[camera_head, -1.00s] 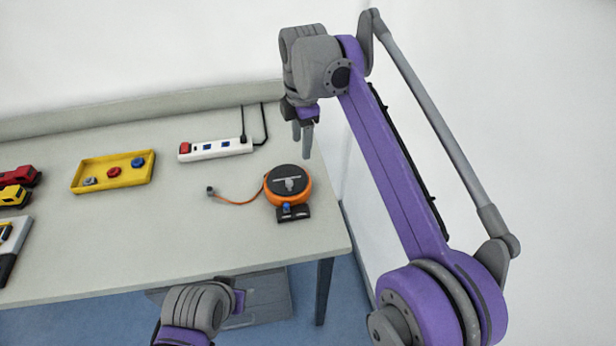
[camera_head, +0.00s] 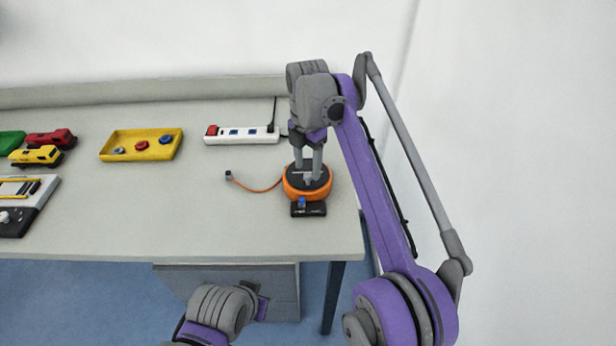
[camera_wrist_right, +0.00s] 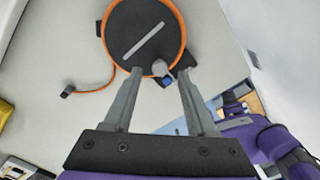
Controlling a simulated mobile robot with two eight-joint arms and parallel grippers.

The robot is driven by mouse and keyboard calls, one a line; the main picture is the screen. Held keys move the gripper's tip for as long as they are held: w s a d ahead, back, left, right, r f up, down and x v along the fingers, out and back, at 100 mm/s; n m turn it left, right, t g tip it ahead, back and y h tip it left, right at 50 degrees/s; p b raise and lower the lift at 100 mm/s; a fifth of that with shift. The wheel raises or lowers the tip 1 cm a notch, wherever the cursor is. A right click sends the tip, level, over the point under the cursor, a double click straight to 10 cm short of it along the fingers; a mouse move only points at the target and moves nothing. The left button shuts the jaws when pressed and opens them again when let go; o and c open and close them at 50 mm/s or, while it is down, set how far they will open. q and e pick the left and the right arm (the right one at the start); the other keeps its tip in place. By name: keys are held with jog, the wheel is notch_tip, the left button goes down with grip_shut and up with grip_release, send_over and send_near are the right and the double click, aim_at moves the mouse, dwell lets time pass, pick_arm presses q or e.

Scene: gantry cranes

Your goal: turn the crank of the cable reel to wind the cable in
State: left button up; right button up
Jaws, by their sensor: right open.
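The cable reel (camera_head: 294,193) is a round orange drum with a dark top, near the table's front right. In the right wrist view its orange rim (camera_wrist_right: 106,44) surrounds the dark top, which carries a pale bar (camera_wrist_right: 143,41). A small pale crank knob (camera_wrist_right: 160,67) stands up near the drum's edge. The orange cable (camera_head: 258,189) runs left to a dark plug end (camera_head: 229,175). My right gripper (camera_head: 308,173) points down over the reel, open, its fingertips on either side of the knob; I cannot tell whether they touch it. My left gripper (camera_head: 262,308) is low at the front, its fingers hidden.
A dark block with a blue part (camera_head: 308,208) sits at the reel's front. A white power strip (camera_head: 242,135) and a yellow tray (camera_head: 141,145) lie behind. Toy trucks (camera_head: 36,156) and a control box (camera_head: 22,203) are at left. The table's middle is clear.

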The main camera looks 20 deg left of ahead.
jog(key=shift+f, duration=1.2)
grip_shut()
